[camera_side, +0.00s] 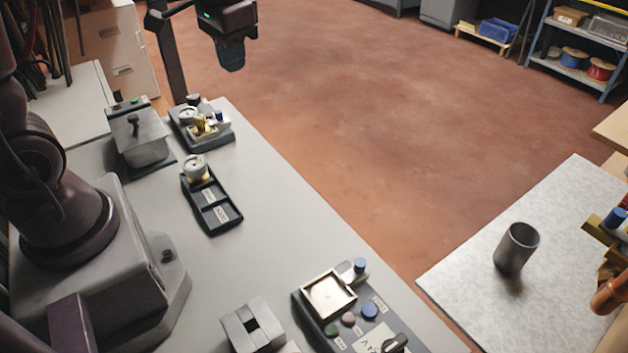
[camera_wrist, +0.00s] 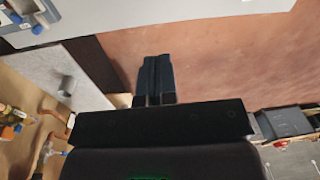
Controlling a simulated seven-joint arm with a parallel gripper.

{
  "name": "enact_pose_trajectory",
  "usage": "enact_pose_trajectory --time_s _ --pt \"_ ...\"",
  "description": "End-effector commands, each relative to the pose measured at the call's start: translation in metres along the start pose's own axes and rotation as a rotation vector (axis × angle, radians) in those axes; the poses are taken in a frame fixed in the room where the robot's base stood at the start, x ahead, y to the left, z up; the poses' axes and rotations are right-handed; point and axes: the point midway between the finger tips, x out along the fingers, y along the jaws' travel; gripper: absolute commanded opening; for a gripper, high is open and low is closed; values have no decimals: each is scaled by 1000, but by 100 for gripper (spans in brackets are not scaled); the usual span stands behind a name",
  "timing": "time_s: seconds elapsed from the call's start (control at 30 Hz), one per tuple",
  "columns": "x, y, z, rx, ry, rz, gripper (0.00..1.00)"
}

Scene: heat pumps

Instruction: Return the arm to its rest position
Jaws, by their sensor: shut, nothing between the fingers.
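My gripper (camera_side: 233,66) hangs at the top of the side view, its dark fingers pointing down. It is out above the red floor, beyond the far end of the grey bench (camera_side: 262,190). In the wrist view my gripper (camera_wrist: 154,62) shows its two dark fingers side by side, shut with nothing between them. It touches nothing that I can see. Most of my arm is outside the side view.
On the bench stand a dark tray with a round metal part (camera_side: 195,168), a fixture with brass fittings (camera_side: 205,127), a lidded grey box (camera_side: 140,135) and a button panel (camera_side: 345,315). A dark cup (camera_side: 516,248) stands on the speckled table (camera_side: 570,215). The floor between is clear.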

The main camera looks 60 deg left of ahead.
Motion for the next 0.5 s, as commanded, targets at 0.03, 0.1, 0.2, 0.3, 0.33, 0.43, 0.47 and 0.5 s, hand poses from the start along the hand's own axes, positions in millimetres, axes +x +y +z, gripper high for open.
enact_pose_trajectory --time_s 0.03,0.1,0.2,0.3,0.33,0.43,0.47,0.5 --pt "-13 12 14 -12 45 10 0" --pt "-25 27 33 -29 99 24 0" --pt "-39 45 60 -38 176 46 0" --pt "-49 59 83 -21 253 65 0" --pt "-51 63 89 -12 276 69 0" --pt "-59 71 105 22 341 79 0" --pt "-62 72 108 30 360 81 0" --pt "-66 74 110 40 383 82 0"
